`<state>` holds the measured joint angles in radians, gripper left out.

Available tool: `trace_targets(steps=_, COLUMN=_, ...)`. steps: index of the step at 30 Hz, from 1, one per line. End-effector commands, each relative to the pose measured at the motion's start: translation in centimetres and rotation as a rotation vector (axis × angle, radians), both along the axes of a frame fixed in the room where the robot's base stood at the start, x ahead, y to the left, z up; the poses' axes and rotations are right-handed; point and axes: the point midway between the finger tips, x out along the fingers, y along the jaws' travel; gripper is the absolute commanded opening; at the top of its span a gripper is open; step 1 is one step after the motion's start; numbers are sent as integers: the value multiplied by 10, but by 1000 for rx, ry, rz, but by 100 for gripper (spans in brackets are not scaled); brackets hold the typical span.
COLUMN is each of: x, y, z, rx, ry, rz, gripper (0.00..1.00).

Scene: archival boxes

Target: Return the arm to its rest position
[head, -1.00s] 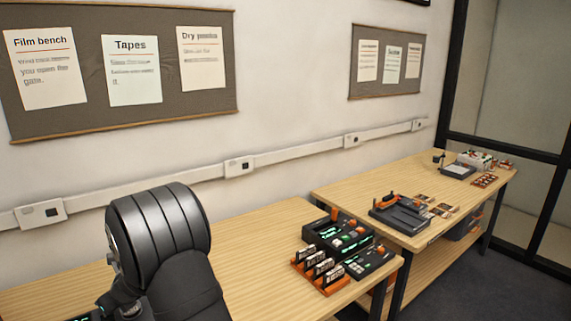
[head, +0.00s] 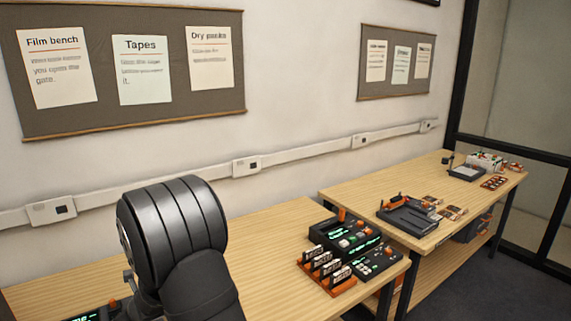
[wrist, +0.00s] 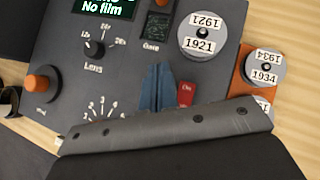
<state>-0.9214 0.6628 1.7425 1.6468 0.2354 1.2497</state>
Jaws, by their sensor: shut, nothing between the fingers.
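My gripper (wrist: 157,85) shows in the wrist view as two bluish fingers pressed together, empty, in front of the dark gripper body. It is over a dark grey film machine panel (wrist: 120,55) with a "No film" screen, a lens knob and a red "On" switch (wrist: 186,93). I cannot tell whether the fingertips touch the panel. In the head view my dark ribbed arm fills the lower left, and the gripper is out of sight there.
A reel marked 1921 (wrist: 200,38) and an orange holder with a 1934 reel (wrist: 264,68) are right of the fingers. A black console (head: 345,236) and an orange rack of tapes (head: 325,275) stand on the near bench (head: 255,235). The far bench (head: 380,186) holds more equipment.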

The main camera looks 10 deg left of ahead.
Motion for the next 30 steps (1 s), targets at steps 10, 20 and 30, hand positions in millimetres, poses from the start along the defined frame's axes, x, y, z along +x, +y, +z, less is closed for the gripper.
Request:
trace_targets(steps=10, x=-11, y=-34, z=38, rx=1, ry=-2, rz=0, gripper=0)
trace_targets(steps=20, x=-18, y=-56, z=59, rx=0, ry=-1, rz=-1, gripper=0)
trace_targets(steps=30, x=-19, y=-54, z=63, rx=0, ry=-7, rz=21, gripper=0)
